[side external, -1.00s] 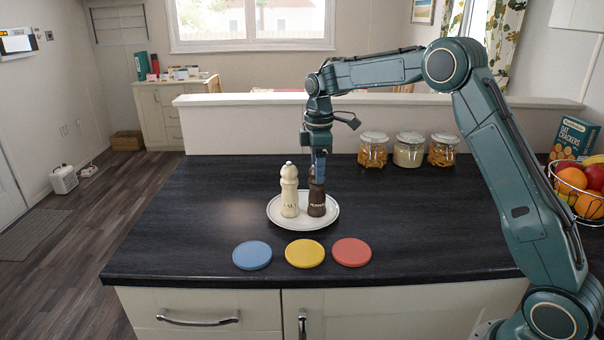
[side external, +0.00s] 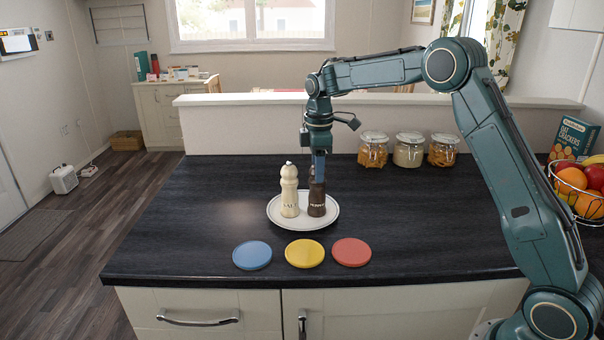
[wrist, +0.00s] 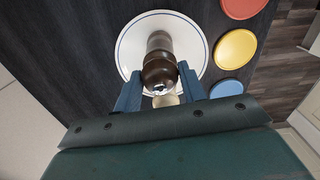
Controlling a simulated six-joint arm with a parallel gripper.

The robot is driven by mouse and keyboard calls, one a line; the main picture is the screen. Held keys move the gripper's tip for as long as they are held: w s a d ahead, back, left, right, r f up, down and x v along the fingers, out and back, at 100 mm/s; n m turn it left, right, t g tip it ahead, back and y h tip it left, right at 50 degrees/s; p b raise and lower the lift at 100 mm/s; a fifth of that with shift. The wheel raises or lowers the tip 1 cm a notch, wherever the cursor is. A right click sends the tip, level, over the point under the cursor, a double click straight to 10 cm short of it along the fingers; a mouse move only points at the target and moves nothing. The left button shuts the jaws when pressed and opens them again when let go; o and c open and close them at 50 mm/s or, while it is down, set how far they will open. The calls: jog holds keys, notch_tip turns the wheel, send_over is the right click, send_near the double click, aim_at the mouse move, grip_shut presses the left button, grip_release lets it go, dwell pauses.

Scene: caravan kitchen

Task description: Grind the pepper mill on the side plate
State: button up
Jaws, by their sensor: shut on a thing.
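A dark brown pepper mill (side external: 317,202) stands upright on the right part of a white side plate (side external: 302,224). A cream salt mill (side external: 289,192) stands upright just left of it on the same plate. My gripper (side external: 318,172) points straight down over the pepper mill and is shut on its top. In the wrist view the fingers sit on either side of the dark mill's knob (wrist: 160,82). The plate's blue-lined rim (wrist: 127,45) shows there too, and the salt mill is mostly hidden behind the pepper mill.
Blue (side external: 252,255), yellow (side external: 305,253) and red (side external: 352,252) discs lie in a row in front of the plate. Three glass jars (side external: 409,150) stand behind right. A fruit basket (side external: 580,188) and cracker box (side external: 572,138) are far right. The counter's left side is clear.

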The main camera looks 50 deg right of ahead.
jog(key=shift+f, duration=0.1)
jog(key=m, duration=1.2)
jog(key=shift+s+f, duration=0.1)
jog(key=m, duration=0.6)
jog(key=shift+m, duration=0.4)
jog(key=m, duration=0.6)
jog(key=shift+r, duration=0.2)
dwell(0.8)
jog(key=o, duration=0.8)
jog(key=shift+r, duration=0.1)
jog(key=shift+r, duration=0.1)
